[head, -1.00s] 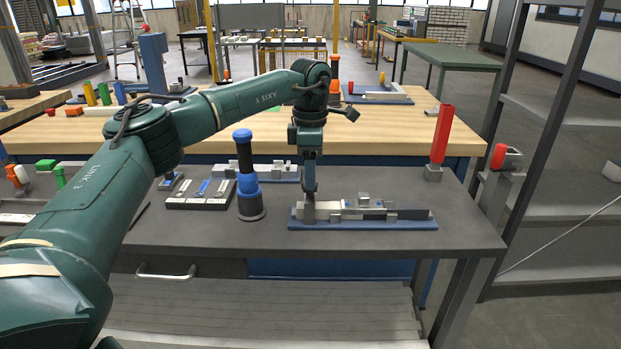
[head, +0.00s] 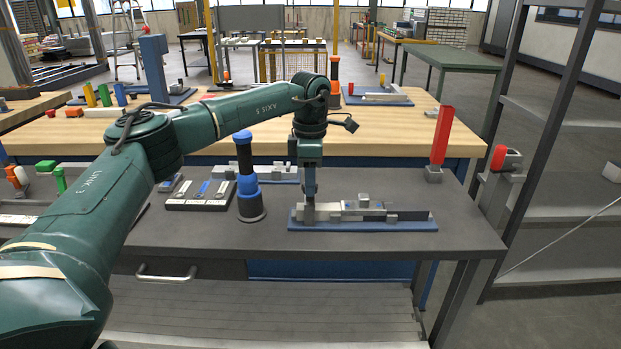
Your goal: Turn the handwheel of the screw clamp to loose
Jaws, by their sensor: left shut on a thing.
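The screw clamp (head: 375,214) is a grey metal device on a blue base plate (head: 360,226), lying along the front of the dark bench. My left gripper (head: 309,202) comes down from above onto the clamp's left end and is shut on a part there. That part is mostly hidden by the fingers. I take it to be the handwheel, but its shape and angle are too small and covered to tell. My right gripper is not in view.
A dark post with blue rings (head: 248,190) stands just left of the clamp. A black tray (head: 200,195) lies further left. A red upright bar (head: 441,140) stands at the back right. The bench top right of the clamp is clear.

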